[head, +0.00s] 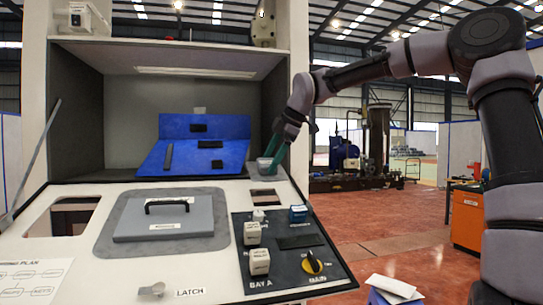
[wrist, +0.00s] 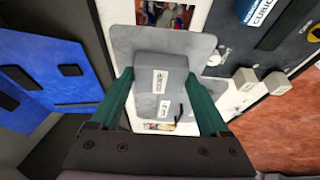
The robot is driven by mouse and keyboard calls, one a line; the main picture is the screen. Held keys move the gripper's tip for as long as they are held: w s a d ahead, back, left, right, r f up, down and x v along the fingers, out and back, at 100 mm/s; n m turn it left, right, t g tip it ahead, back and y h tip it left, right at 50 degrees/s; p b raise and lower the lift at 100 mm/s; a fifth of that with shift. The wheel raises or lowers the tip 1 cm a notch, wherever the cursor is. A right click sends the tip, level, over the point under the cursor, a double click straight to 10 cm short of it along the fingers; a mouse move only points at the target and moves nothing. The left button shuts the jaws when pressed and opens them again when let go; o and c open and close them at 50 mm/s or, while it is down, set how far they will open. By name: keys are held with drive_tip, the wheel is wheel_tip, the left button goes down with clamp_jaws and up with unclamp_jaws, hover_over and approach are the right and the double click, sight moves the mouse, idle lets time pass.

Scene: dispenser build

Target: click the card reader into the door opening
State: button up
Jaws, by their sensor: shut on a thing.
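My gripper (head: 272,158) is at the right back of the console, beside the blue board. In the wrist view its two green fingers (wrist: 162,108) are shut on a grey, box-shaped thing with white labels, which I take to be the card reader (wrist: 160,72). In the head view the held card reader (head: 264,165) is small and partly covered by the fingers.
A grey lid (head: 165,218) with a black handle lies mid-panel. A latch knob (head: 152,290) is in front. The blue board (head: 205,150) carries dark parts behind.

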drive_tip(key=w+f, duration=0.3)
drive_tip(key=f, duration=0.5)
drive_tip(key=shift+a, duration=0.45)
drive_tip(key=shift+s+r, duration=0.15)
drive_tip(key=shift+r, duration=0.3)
idle(0.3)
drive_tip(key=shift+d, duration=0.25)
idle(0.9)
drive_tip(key=shift+w+a+f, duration=0.1)
drive_tip(key=shift+w+f, duration=0.2)
drive_tip(key=shift+f, duration=0.35)
idle(0.9)
idle(0.4)
drive_tip(key=o, duration=1.4)
drive_tip(key=shift+r, duration=0.1)
drive_tip(key=shift+v, duration=2.95)
